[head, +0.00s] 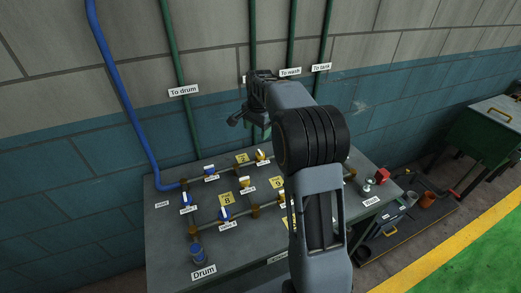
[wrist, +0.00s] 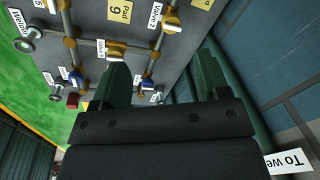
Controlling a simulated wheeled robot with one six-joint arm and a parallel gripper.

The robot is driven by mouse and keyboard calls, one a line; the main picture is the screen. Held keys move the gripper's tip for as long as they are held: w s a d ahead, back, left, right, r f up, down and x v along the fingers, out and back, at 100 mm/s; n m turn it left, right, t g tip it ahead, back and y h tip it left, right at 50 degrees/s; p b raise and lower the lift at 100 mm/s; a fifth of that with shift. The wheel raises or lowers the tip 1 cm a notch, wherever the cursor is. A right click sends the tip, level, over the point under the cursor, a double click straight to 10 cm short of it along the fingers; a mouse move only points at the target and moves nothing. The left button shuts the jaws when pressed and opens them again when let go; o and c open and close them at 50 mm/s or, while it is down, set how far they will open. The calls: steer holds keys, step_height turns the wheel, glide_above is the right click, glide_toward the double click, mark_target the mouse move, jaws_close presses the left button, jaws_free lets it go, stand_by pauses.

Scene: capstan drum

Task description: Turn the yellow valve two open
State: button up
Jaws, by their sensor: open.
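In the wrist view, a label reading "Valve 2" (wrist: 154,14) lies beside a valve with a pale and yellow handle (wrist: 172,22) at the top edge, on the grey table. Its exact handle angle I cannot tell. A yellow-handled valve (wrist: 117,51) next to another valve label sits lower left, partly near my left finger. My gripper (wrist: 162,78) is open and empty, its two dark green fingers apart and pointing at the table. In the head view, my gripper (head: 252,112) hangs above the back of the table, near the wall, clear of the valves.
The table (head: 170,250) carries brown pipe fittings, blue-handled valves (head: 210,171), yellow pad tags (head: 227,198) and a red block (head: 382,175). Green pipes and a blue pipe (head: 120,90) run up the wall behind. My arm hides the table's middle right.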

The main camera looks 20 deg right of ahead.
mark_target(260, 152)
steer(key=w+d+f+m, duration=0.3)
steer(key=w+d+f, duration=0.1)
steer(key=w+f, duration=0.1)
steer(key=shift+g, duration=0.3)
steer(key=f+p, duration=0.1)
steer(key=f, duration=0.3)
steer(key=f+p, duration=0.1)
steer(key=f, duration=0.3)
steer(key=w+f+p, duration=0.1)
steer(key=f, duration=0.4)
steer(key=shift+w+a, duration=0.1)
steer(key=shift+a, duration=0.05)
steer(key=shift+c, duration=0.5)
steer(key=c, duration=0.8)
